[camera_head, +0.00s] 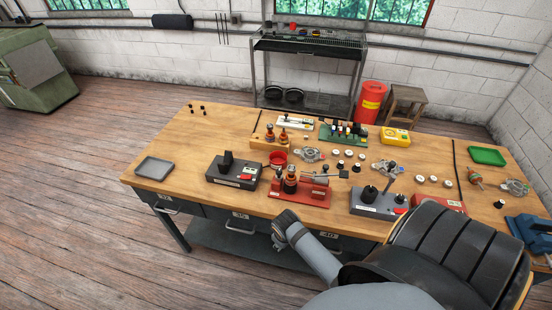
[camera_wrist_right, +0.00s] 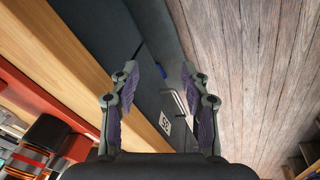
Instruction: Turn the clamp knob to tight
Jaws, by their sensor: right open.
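A red clamp fixture (camera_head: 299,192) stands near the front edge of the bench, with a dark, orange-banded part upright on it and a grey arm reaching right, ending in a small dark piece. Which piece is the clamp knob is too small to tell. In the right wrist view, the red fixture (camera_wrist_right: 58,92) and the banded part (camera_wrist_right: 45,135) show at the left. My right gripper (camera_wrist_right: 160,75) is open and empty, beside the bench's front edge. In the head view the right gripper (camera_head: 284,224) is in front of the red fixture, apart from it. My left gripper is not in view.
Dark boxes with black uprights stand left (camera_head: 232,171) and right (camera_head: 378,204) of the fixture. A red bowl (camera_head: 277,158) sits behind it. Several small parts lie across the wooden bench (camera_head: 170,200). A grey tray (camera_head: 154,167) lies at the left; bench room around it is free.

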